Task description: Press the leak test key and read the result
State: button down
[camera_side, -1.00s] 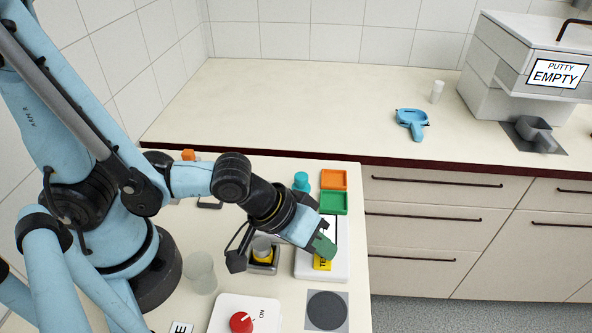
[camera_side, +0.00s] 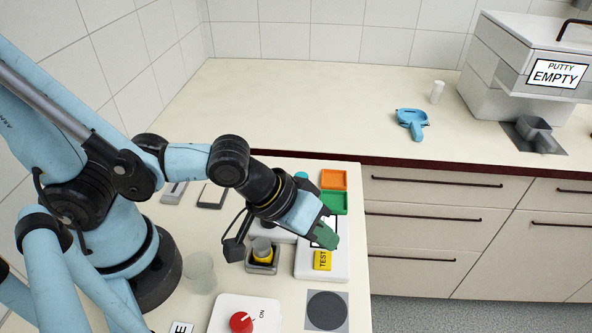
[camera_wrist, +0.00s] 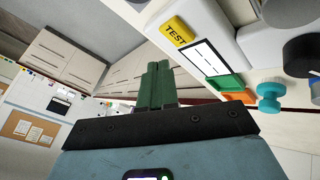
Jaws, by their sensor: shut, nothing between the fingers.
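The white leak test unit (camera_side: 340,268) lies at the right edge of the near bench, with a yellow TEST key (camera_side: 322,260) on its near end. In the wrist view the yellow key (camera_wrist: 179,31) shows clear of my fingers. Beside the key is a black-framed white display (camera_wrist: 204,58); I see no readable result on it. My gripper (camera_side: 328,245) has green fingers, shut together and empty. In the side view they appear just beyond the key and cover most of the display. In the wrist view my gripper (camera_wrist: 158,66) points past the unit's edge, touching nothing visible.
An orange tray (camera_side: 334,179) and a green tray (camera_side: 334,203) sit beyond the unit. A yellow-banded container (camera_side: 262,252) stands in a holder to its left. A red knob (camera_side: 241,322) and a dark round pad (camera_side: 326,310) are nearer. The bench edge is close on the right.

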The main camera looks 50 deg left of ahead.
aim_at(320, 258)
jog(key=shift+r, duration=1.6)
jog(key=w+a+r+m+y, duration=0.1)
jog(key=a+r+y, duration=0.1)
jog(key=a, duration=0.7)
jog(key=w+a+r+m+t+y, duration=0.1)
jog(key=w+a+r+y, duration=0.1)
jog(key=a, duration=0.7)
jog(key=shift+a+r, duration=0.15)
jog(key=shift+r, duration=0.1)
